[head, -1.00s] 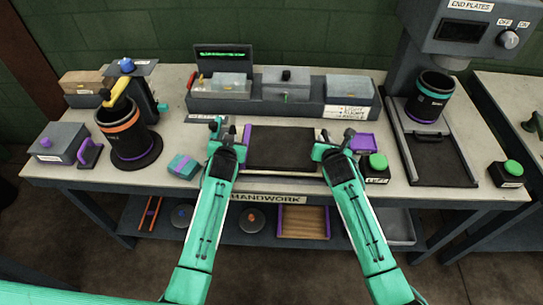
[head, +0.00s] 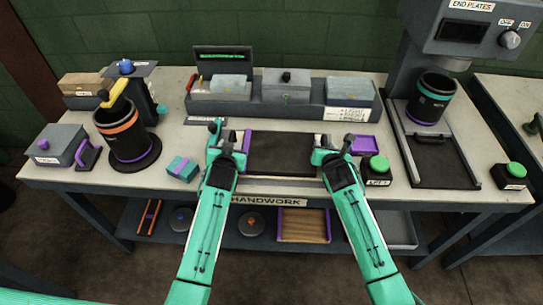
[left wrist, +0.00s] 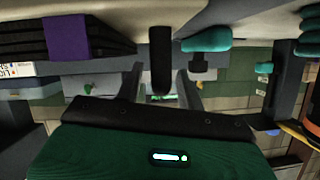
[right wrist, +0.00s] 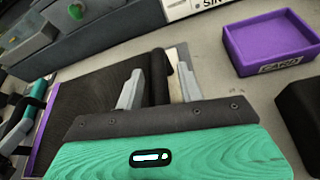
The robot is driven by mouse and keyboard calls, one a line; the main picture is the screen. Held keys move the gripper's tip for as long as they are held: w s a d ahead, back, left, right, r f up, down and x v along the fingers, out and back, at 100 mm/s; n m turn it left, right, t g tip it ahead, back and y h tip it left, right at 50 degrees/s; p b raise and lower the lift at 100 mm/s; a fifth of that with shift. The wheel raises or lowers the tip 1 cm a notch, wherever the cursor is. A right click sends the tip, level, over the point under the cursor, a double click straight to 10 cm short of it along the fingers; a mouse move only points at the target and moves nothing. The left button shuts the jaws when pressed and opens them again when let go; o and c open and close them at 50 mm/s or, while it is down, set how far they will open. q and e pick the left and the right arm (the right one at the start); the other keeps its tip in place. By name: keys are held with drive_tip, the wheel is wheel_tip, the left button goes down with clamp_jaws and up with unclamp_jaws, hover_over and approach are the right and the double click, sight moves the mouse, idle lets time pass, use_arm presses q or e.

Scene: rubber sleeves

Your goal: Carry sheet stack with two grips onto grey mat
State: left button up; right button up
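The sheet stack (head: 283,153) is a dark, flat rectangle on the bench between my two grippers, with a purple band at its left end. In the left wrist view its dark layers and purple band (left wrist: 67,36) are at upper left, clear of the fingers. In the right wrist view the dark sheet (right wrist: 92,92) lies behind and left of the fingers. My left gripper (head: 224,137) is beside the stack's left end. My right gripper (head: 333,144) is at its right end. Both look open, with nothing clearly held. I cannot clearly make out a separate grey mat.
A purple tray (head: 366,145) and a green button box (head: 377,170) stand close right of my right gripper. A teal and purple block (head: 182,168) lies left of my left gripper. A grey bin rack (head: 283,95) stands behind; a press base (head: 432,158) is at right.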

drive_tip(key=shift+s, duration=0.1)
use_arm(q)
drive_tip(key=v, duration=1)
drive_tip(key=shift+s, duration=0.15)
use_arm(e)
drive_tip(key=v, duration=1.2)
use_arm(q)
drive_tip(key=shift+r, duration=0.1)
